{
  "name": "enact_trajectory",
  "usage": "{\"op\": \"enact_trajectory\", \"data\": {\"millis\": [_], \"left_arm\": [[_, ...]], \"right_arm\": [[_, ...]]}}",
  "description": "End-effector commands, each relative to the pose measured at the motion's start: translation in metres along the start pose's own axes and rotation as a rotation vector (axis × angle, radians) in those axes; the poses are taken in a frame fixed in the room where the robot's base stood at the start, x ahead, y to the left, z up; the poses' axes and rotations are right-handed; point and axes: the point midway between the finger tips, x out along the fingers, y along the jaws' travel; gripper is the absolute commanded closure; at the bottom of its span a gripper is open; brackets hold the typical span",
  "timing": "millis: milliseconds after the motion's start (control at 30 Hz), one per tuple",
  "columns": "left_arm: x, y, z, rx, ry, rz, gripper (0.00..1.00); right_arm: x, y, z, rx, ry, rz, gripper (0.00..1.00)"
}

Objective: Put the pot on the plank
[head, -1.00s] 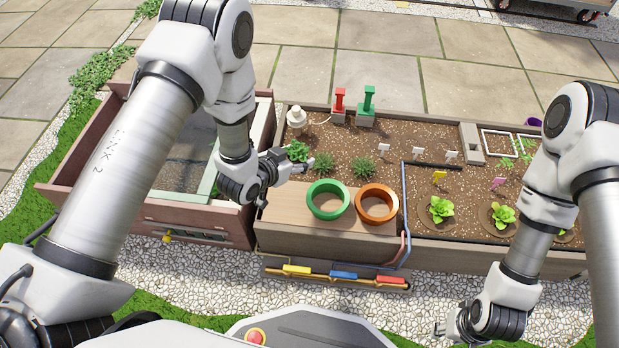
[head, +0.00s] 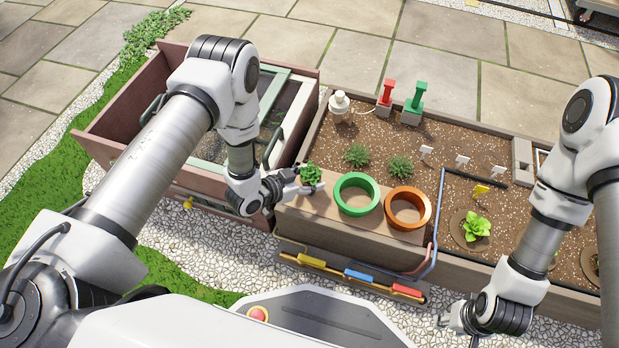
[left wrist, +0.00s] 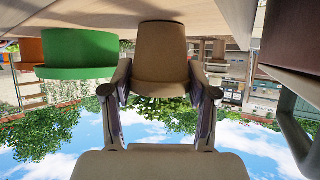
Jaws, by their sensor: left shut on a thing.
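My left gripper (head: 304,186) is shut on a small tan pot (left wrist: 160,60) with a leafy green plant (head: 310,175). The left wrist view is upside down and shows the pot between both fingers, with foliage (left wrist: 160,106) beyond its rim. The pot looks upright. My right gripper (head: 446,320) is low at the right, over gravel, away from the plank; its finger state is unclear.
Two small plants (head: 357,155) stand in the soil behind the plank. A rail with coloured handles (head: 359,276) runs along the front. A reddish wooden bin (head: 110,130) stands left.

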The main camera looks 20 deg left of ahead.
Motion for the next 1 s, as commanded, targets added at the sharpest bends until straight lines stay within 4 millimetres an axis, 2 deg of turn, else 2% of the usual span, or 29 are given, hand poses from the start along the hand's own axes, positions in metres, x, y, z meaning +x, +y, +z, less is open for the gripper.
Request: {"op": "enact_trajectory", "data": {"millis": [33,67,100,133,433,533,667,900,1000], "left_arm": [[0.001,0.000,0.002,0.000,0.000,0.000,0.79],[0.001,0.000,0.002,0.000,0.000,0.000,0.35],[0.001,0.000,0.001,0.000,0.000,0.000,0.21],[0.001,0.000,0.001,0.000,0.000,0.000,0.17],[0.000,0.000,0.000,0.000,0.000,0.000,0.17],[-0.007,0.000,-0.002,-0.002,-0.002,-0.001,0.17],[-0.033,-0.001,-0.005,-0.005,-0.003,-0.003,0.17],[-0.095,-0.001,-0.005,-0.007,-0.003,-0.004,0.17],[-0.112,-0.001,-0.004,-0.003,-0.002,-0.002,0.17]], "right_arm": [[0.002,0.000,0.000,0.000,0.000,0.000,0.60],[0.001,0.000,0.000,0.000,0.000,0.000,0.60],[0.001,0.000,0.000,0.000,0.000,0.000,0.60],[0.001,0.000,0.000,0.000,0.000,0.000,0.60],[0.000,0.000,0.000,0.000,0.000,0.000,0.60],[-0.005,0.000,0.000,0.000,0.000,0.000,0.60],[-0.018,0.000,0.000,0.000,0.000,0.000,0.60],[-0.044,0.000,0.000,0.000,0.000,0.000,0.60],[-0.049,0.000,0.000,0.000,0.000,0.000,0.60]]}}
